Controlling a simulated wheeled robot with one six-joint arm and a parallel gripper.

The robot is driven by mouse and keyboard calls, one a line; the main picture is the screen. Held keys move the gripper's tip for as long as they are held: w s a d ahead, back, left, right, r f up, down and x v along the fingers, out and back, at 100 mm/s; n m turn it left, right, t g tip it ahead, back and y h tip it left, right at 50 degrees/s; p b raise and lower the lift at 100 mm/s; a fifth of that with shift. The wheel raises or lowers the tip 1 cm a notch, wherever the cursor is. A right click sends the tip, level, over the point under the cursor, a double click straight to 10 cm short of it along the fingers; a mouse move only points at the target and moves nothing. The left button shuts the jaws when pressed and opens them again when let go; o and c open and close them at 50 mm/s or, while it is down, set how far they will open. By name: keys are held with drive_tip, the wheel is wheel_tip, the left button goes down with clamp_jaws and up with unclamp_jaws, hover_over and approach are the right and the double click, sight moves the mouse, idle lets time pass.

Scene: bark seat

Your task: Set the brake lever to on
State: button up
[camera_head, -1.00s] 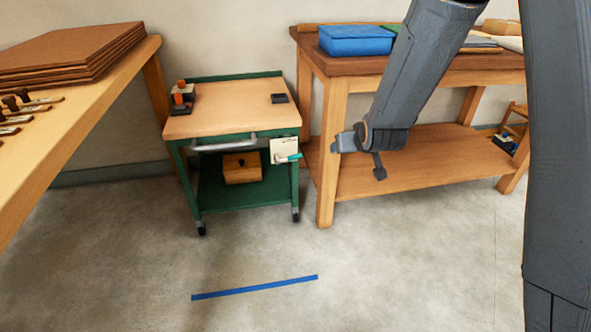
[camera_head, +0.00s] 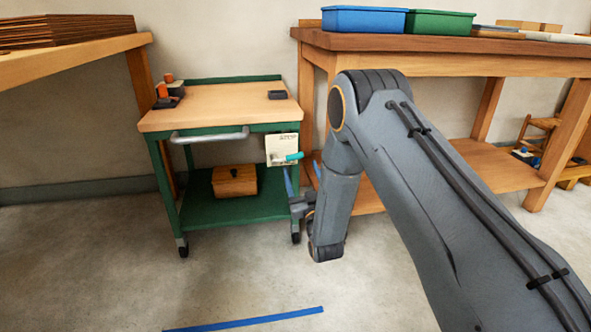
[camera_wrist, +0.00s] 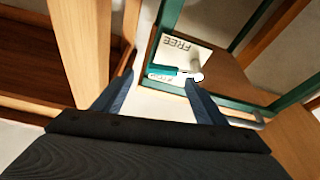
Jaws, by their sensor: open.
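The brake lever has a teal handle (camera_head: 294,156) on a white plate (camera_head: 274,143) at the green cart's front right corner. In the wrist view the teal handle (camera_wrist: 165,71) lies crosswise near the plate's lower edge. The word FREE shows upside down on the plate (camera_wrist: 181,43); a second label near the handle is too small to read. My gripper (camera_head: 302,174) is open and empty, just below and in front of the plate. In the wrist view its two fingers (camera_wrist: 159,79) point at the plate, with the handle appearing between the tips. I cannot tell if they touch it.
The green cart (camera_head: 217,127) has a wooden top, a front handle bar (camera_head: 210,135) and a wooden box (camera_head: 234,181) on its lower shelf. A wooden workbench (camera_head: 450,43) stands close on the right. Another table (camera_head: 72,62) is at left. Blue tape (camera_head: 245,321) marks the open floor.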

sight(295, 159)
drive_tip(key=b+x, duration=0.3)
drive_tip(key=x, duration=0.4)
drive_tip(key=shift+w+a+f+b, duration=0.1)
drive_tip(key=shift+w+a+b, duration=0.1)
drive_tip(key=shift+a+b, duration=0.1)
drive_tip(key=shift+c, duration=0.5)
drive_tip(key=c, duration=1.4)
drive_tip(key=shift+s, duration=0.1)
